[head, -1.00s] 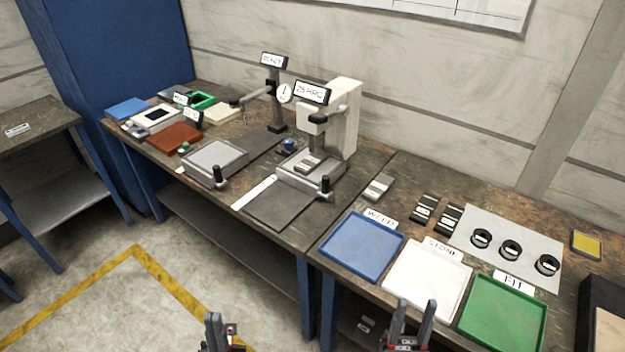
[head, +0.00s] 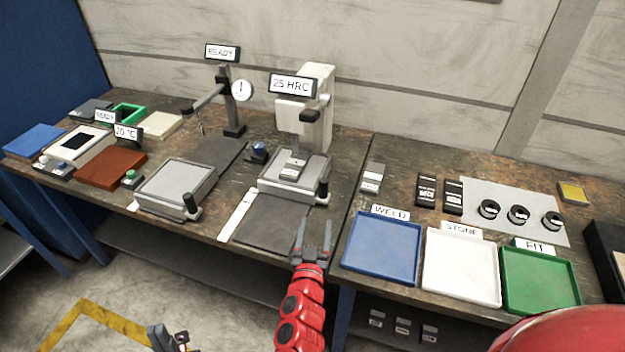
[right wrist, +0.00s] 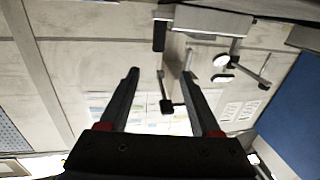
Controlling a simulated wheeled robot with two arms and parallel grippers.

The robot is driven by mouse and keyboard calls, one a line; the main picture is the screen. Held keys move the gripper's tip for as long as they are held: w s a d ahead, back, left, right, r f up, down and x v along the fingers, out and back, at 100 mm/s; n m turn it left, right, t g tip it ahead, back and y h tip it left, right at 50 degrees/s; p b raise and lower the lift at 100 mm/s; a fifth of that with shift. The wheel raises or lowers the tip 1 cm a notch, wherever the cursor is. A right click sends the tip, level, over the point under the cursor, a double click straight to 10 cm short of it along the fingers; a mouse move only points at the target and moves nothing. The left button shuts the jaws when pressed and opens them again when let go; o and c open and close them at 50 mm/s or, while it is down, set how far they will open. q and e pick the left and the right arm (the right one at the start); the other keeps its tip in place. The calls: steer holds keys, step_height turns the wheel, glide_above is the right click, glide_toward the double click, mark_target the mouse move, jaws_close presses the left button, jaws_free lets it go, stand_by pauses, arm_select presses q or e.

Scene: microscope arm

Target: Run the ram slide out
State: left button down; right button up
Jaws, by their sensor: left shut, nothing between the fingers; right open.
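The tester with the "25 HRC" sign (head: 292,84) stands on the bench. Its grey slide plate (head: 268,183) sits low under the ram, with a small labelled block (head: 293,168) on it and an upright black handle (head: 322,190) at its front right corner. A dark mat (head: 275,222) lies in front of the slide. My right gripper (head: 312,240) is open and empty, in front of and below the handle, apart from it in the picture. Its fingers (right wrist: 160,75) also show open in the right wrist view. My left gripper (head: 158,338) is shut and empty, low over the floor.
A second plate (head: 172,182) with a black handle (head: 192,203) stands left of the tester, near a dial gauge (head: 243,90). Blue (head: 382,250), white (head: 460,268) and green (head: 540,280) trays lie to the right.

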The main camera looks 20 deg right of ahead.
mark_target(323, 185)
steer(key=p+x, duration=0.1)
steer(key=x, duration=0.6)
steer(key=p+x, duration=0.1)
steer(key=x, duration=0.7)
steer(key=shift+w+d+r+p, duration=0.1)
steer(key=shift+d+r+p, duration=0.1)
steer(key=shift+r+p, duration=0.1)
steer(key=shift+w+d+f, duration=0.1)
steer(key=shift+w+d, duration=0.1)
steer(key=shift+w, duration=0.25)
steer(key=shift+w+d+f, duration=0.1)
steer(key=shift+w+f, duration=0.05)
steer(key=shift+w, duration=0.05)
jaws_close()
stand_by(0.4)
